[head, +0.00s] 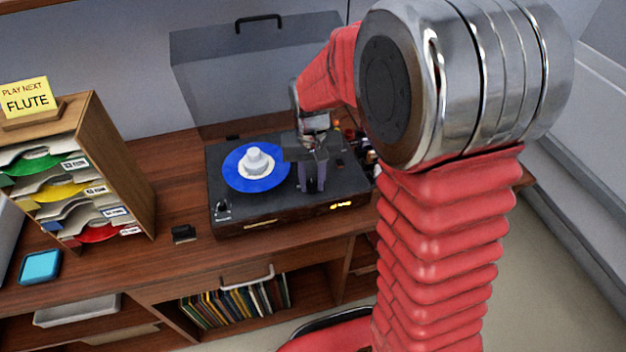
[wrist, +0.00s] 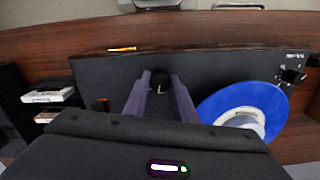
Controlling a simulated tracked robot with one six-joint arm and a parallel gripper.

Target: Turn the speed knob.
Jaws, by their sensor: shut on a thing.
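A dark turntable (head: 240,212) stands on the wooden cabinet with a blue record (head: 238,181) on it; its dark deck (wrist: 220,68) fills the middle of the wrist view. My gripper (head: 312,190) points down over the front right of the deck. In the wrist view my gripper's (wrist: 160,87) two purple-grey fingers are shut on a small black knob (wrist: 160,80), mostly hidden between them. Another black control (wrist: 291,76) with white marks sits at the deck corner beyond the record; it also shows at the front left (head: 223,209) in the head view. I cannot read its marks.
A raised clear lid (head: 215,75) stands behind the deck. A wooden sleeve rack (head: 125,170) with a yellow "FLUTE" sign (head: 26,96) is at left. A small black object (head: 183,233) and a blue square (head: 40,266) lie on the cabinet top. Small items crowd the deck's right side.

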